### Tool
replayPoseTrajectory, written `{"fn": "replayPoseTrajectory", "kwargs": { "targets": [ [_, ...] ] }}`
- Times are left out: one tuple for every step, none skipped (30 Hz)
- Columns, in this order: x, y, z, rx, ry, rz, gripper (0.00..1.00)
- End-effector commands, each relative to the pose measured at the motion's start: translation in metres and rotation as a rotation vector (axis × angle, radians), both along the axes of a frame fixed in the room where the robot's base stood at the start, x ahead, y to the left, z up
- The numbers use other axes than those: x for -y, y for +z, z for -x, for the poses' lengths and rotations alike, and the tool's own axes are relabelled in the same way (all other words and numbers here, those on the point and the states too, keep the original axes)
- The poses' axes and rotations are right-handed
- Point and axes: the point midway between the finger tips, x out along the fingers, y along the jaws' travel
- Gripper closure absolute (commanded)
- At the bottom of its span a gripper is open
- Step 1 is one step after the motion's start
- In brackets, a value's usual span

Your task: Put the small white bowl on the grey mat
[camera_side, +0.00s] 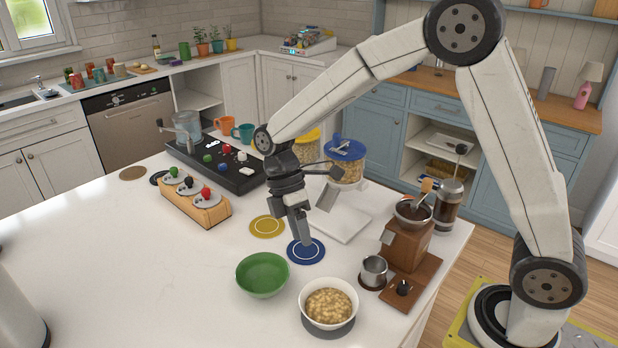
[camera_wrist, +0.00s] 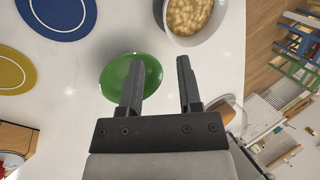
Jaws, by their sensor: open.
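The small white bowl (camera_side: 316,314) holds beige cereal and stands on the grey mat (camera_side: 331,332). Only part of the mat's rim shows below the bowl in the side view. The bowl also shows at the top of the wrist view (camera_wrist: 213,36). My gripper (camera_side: 304,235) points down above the blue mat (camera_side: 318,251), behind the bowl and clear of it. In the wrist view my gripper (camera_wrist: 160,65) has its fingers apart with nothing held. One finger overlaps the green bowl (camera_wrist: 115,75) in that view; I cannot tell the gap between them.
The green bowl (camera_side: 262,275) stands left of the white bowl. A metal cup (camera_side: 374,270) and wooden grinder (camera_side: 409,247) stand to its right, near the counter edge. A yellow mat (camera_side: 267,226) and white tray (camera_side: 342,222) lie behind.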

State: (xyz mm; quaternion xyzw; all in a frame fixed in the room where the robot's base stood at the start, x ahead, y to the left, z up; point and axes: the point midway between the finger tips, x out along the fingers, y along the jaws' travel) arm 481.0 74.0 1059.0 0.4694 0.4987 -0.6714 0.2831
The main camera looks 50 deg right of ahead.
Motion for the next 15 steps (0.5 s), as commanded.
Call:
{"fn": "replayPoseTrajectory", "kwargs": {
  "targets": [
    [0.005,-0.001,0.005,0.026,-0.058,0.026,0.56],
    [0.009,-0.002,0.007,0.046,-0.098,0.044,0.56],
    [0.013,-0.003,0.011,0.072,-0.157,0.068,0.56],
    [0.017,-0.005,0.014,0.092,-0.201,0.086,0.56],
    [0.02,-0.006,0.017,0.116,-0.249,0.104,0.56],
    [0.025,-0.008,0.021,0.146,-0.316,0.126,0.56],
    [0.028,-0.009,0.025,0.168,-0.367,0.141,0.56],
    [0.032,-0.01,0.028,0.19,-0.418,0.156,0.56],
    [0.037,-0.012,0.033,0.222,-0.485,0.172,0.56],
    [0.04,-0.013,0.037,0.243,-0.535,0.182,0.56],
    [0.043,-0.014,0.041,0.265,-0.587,0.192,0.56],
    [0.047,-0.016,0.045,0.296,-0.656,0.202,0.56],
    [0.051,-0.017,0.049,0.317,-0.706,0.208,0.56],
    [0.053,-0.018,0.053,0.337,-0.758,0.214,0.56],
    [0.057,-0.019,0.058,0.364,-0.825,0.217,0.56]
  ]
}}
